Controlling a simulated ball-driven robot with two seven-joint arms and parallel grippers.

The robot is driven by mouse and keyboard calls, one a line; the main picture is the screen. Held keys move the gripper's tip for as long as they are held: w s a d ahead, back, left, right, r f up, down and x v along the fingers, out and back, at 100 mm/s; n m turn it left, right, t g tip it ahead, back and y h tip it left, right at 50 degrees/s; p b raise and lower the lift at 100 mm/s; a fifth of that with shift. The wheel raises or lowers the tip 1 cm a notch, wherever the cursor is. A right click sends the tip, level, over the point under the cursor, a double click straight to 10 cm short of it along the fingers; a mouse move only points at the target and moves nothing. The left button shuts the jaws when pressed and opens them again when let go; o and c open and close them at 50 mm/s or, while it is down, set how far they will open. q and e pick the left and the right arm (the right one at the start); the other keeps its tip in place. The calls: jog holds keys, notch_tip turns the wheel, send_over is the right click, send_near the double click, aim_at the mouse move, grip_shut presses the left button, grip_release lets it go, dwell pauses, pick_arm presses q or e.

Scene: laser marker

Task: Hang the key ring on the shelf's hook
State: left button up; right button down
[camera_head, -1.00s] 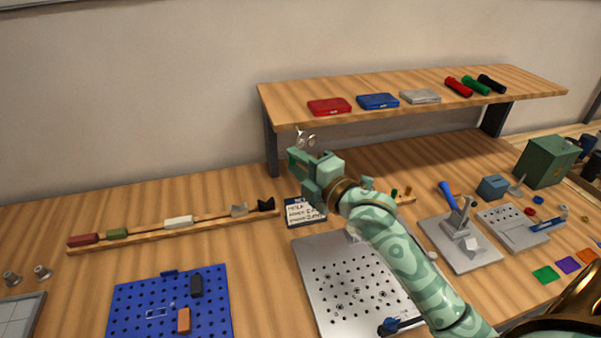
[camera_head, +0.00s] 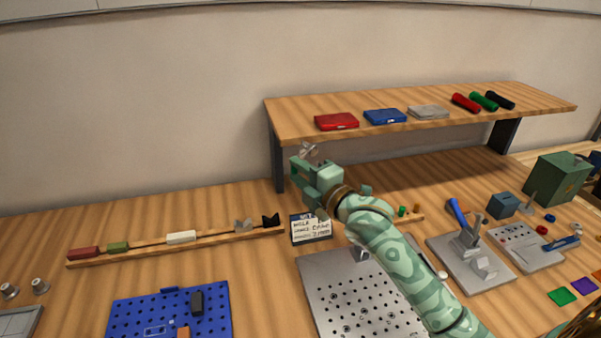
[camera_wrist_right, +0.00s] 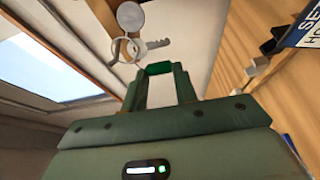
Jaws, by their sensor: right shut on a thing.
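The key ring (camera_head: 308,151) is a small silvery bunch at the tip of my right gripper (camera_head: 304,164), by the front edge of the shelf (camera_head: 420,116) near its left end. In the right wrist view, a thin ring (camera_wrist_right: 114,52), a round tag (camera_wrist_right: 130,17) and a key (camera_wrist_right: 158,43) show just beyond the fingertips (camera_wrist_right: 160,70). The right gripper is shut on the key ring. I cannot make out the hook, nor whether the ring touches it. My left gripper is not in view.
Red (camera_head: 337,121), blue (camera_head: 385,116) and grey cases lie on the shelf, with several cylinders at its right. The shelf's dark left leg (camera_head: 277,160) stands close to the gripper. A label card (camera_head: 311,228) and a perforated metal plate (camera_head: 360,295) are below.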

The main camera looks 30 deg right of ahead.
dwell(0.3)
jog(key=c, duration=1)
grip_release()
jog(key=shift+s, duration=0.1)
